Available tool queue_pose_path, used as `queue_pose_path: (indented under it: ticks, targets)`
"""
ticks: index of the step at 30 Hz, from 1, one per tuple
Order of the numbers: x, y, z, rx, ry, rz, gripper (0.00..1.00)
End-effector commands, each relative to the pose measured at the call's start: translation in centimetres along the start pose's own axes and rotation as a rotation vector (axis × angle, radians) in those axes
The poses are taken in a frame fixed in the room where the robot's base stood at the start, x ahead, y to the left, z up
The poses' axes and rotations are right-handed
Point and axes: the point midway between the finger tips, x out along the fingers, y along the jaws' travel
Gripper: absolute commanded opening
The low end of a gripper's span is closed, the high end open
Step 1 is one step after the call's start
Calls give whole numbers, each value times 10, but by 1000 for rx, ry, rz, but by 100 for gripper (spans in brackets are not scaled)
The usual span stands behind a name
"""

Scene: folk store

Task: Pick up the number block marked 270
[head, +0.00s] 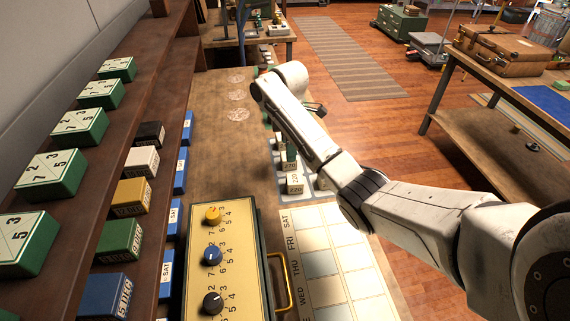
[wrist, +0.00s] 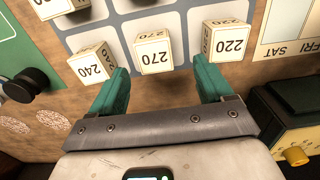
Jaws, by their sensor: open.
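The cream number block marked 270 (wrist: 153,52) shows in the wrist view, standing on a grid mat (wrist: 184,26). It lies a little beyond the two green fingers of my gripper (wrist: 162,82), roughly midway between them. My gripper is open and nothing is between the fingertips. A block marked 240 (wrist: 93,63) stands left of the 270 block, and one marked 220 (wrist: 225,40) stands right of it. In the head view my arm hides part of the block row, and a 220 block (head: 294,183) shows beside it.
A yellow-topped box with dials (head: 222,270) stands near the front, beside a weekday calendar sheet (head: 333,262). Shelves at left hold green number boxes (head: 50,172) and coloured blocks. Another block (wrist: 55,6) sits at the wrist view's top left, near a black knob (wrist: 30,85).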

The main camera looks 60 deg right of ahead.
Motion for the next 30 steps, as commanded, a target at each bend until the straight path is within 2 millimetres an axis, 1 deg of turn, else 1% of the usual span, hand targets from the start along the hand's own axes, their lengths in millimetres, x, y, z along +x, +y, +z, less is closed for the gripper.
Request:
queue_pose_path:
  ticks: [3,8,15,18,21,27,30]
  targets:
    - [9,0,0,0,-1,1,80]
    - [18,2,1,1,-1,0,80]
    - [51,7,2,1,-2,0,80]
    - [61,7,2,1,-1,1,80]
    - [65,7,2,1,-1,2,80]
    - [66,7,2,1,0,2,80]
    - [65,7,2,1,0,2,70]
